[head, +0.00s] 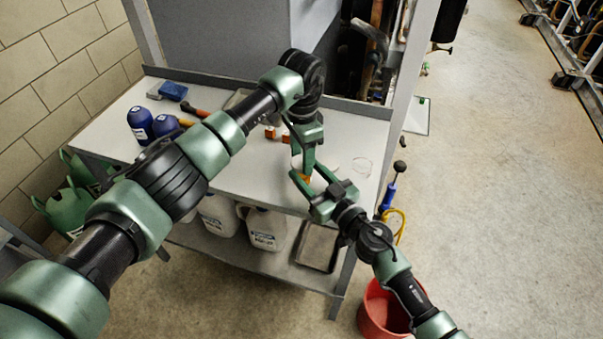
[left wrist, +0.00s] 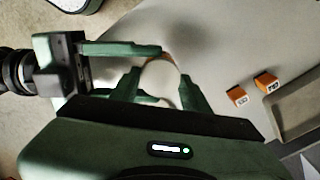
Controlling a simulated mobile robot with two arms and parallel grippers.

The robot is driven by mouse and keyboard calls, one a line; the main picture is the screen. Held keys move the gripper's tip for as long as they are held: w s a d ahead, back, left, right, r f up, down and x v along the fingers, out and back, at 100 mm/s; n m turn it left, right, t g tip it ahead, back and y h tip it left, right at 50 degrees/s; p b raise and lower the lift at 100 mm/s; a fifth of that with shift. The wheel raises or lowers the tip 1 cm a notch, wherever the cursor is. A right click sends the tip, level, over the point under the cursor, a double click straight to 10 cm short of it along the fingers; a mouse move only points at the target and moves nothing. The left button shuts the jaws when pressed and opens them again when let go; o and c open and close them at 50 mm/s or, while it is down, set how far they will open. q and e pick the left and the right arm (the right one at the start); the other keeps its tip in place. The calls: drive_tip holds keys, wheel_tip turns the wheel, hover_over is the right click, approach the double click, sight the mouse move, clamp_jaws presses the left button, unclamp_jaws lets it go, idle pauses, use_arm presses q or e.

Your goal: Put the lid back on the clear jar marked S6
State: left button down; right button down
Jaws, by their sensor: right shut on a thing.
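A pale round top (left wrist: 160,82) shows between my left gripper's fingers in the left wrist view, with a bit of orange at its edge. I cannot tell whether it is the lid, or the jar with its lid on. My left gripper (head: 303,160) points down over it, fingers apart on either side. My right gripper (head: 312,180) comes in from the lower right and is shut around the body below, seemingly the jar, which is mostly hidden. It also shows in the left wrist view (left wrist: 150,62). The S6 mark is not readable.
A clear round item (head: 362,165) stands on the bench (head: 245,178) to the right. Small orange boxes (left wrist: 266,82), a grey tray (left wrist: 295,108) and blue bottles (head: 140,122) are also on it. White jugs (head: 265,228) stand on the lower shelf; a red bucket (head: 378,312) is on the floor.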

use_arm(q)
drive_tip(key=shift+m, duration=1.7)
drive_tip(key=c, duration=0.7)
unclamp_jaws()
drive_tip(key=shift+r, duration=2.3)
drive_tip(key=shift+c, duration=0.2)
